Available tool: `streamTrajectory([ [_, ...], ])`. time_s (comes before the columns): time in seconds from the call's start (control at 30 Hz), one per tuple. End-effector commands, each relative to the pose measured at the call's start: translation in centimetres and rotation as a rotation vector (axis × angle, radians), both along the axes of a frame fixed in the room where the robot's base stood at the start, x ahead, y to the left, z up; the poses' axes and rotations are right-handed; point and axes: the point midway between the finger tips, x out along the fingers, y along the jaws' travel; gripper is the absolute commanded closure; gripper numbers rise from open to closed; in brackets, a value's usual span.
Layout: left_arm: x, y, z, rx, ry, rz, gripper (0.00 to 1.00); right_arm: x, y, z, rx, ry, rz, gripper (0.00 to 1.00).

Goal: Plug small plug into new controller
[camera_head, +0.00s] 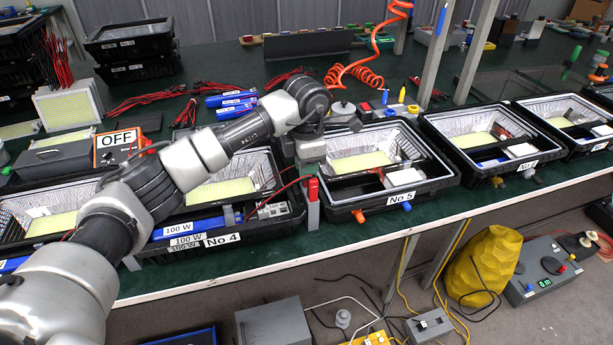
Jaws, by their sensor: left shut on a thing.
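My left gripper (312,190) points down between the housings No 4 and No 5. It is shut on a small item with red wire running to it, seemingly the small plug; the fingers mostly hide it. The red wire (285,187) leads back to housing No 4 (262,232). A blue controller marked 100 W (203,229) lies in the front part of that housing, left of my gripper and apart from it. Its socket is too small to make out. My right gripper is not in view.
Housing No 5 (436,185) stands just right of my gripper, with orange and blue knobs in front. More housings stand further right. Spare blue controllers (236,110) lie behind my arm.

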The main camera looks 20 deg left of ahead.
Motion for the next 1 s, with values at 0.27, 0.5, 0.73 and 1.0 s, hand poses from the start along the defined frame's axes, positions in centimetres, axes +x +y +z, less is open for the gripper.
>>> streamTrajectory([
  [0.27, 0.0, 0.0, 0.2, 0.001, -0.001, 0.000, 1.00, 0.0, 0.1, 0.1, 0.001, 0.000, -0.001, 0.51],
  [0.5, 0.0, 0.0, 1.4, 0.001, -0.001, 0.000, 1.00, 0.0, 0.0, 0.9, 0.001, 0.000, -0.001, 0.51],
  [0.73, 0.0, 0.0, 2.5, 0.001, -0.001, 0.001, 1.00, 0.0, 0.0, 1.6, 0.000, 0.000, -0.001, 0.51],
  [1.0, 0.0, 0.0, 3.9, 0.000, 0.000, 0.001, 1.00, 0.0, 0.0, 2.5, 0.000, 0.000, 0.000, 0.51],
])
